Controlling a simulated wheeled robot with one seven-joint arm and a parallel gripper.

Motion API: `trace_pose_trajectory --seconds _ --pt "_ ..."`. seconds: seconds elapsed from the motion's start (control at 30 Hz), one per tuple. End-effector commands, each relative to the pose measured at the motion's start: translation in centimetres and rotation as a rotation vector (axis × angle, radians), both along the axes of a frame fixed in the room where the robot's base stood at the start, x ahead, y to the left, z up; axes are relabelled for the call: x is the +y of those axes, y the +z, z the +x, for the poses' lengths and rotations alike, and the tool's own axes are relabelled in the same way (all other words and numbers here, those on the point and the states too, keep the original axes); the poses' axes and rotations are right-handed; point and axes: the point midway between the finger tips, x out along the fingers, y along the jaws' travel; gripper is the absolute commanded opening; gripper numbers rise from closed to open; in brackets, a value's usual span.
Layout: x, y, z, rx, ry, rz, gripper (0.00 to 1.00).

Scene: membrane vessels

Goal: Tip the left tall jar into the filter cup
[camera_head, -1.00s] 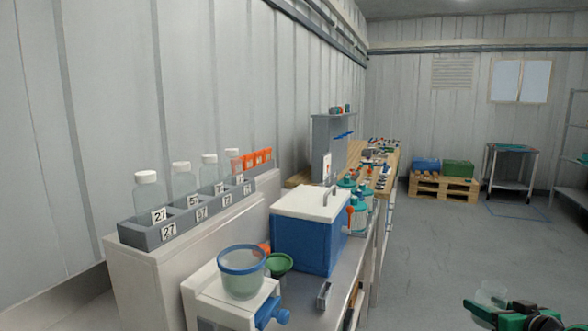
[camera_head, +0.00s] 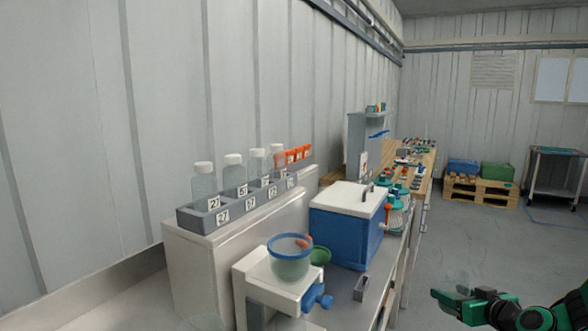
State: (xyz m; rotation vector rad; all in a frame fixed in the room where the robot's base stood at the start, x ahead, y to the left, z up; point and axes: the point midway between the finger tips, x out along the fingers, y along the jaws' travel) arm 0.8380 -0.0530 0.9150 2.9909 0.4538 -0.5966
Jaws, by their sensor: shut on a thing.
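The filter cup (camera_head: 290,262), a clear cup with a blue rim, stands on a white stand with a blue knob on the bench. My green gripper (camera_head: 458,296) is at the lower right, well right of the cup. It is shut on a clear jar (camera_head: 462,279), which is faint against the floor; its tilt and contents are hard to tell. Several clear, white-capped bottles, the leftmost one (camera_head: 204,182) included, stand in a grey numbered rack (camera_head: 196,219) behind the cup.
A blue cool box (camera_head: 338,238) with a white lid stands behind and right of the cup. A green funnel or bowl (camera_head: 320,256) is close beside the cup. Open floor lies right of the bench.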

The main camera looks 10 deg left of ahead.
Motion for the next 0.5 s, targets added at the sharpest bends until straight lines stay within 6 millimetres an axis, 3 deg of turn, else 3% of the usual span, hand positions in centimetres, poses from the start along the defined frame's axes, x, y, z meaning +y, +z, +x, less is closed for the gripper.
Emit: trace_pose_trajectory --seconds 0.27,0.37,0.5 --pt "0.4 0.5 0.3 -0.003 0.012 0.000 0.29" --pt "2.0 1.8 1.1 -0.006 0.052 -0.003 0.29" --pt "6.2 5.5 2.9 -0.012 0.156 -0.004 0.29"
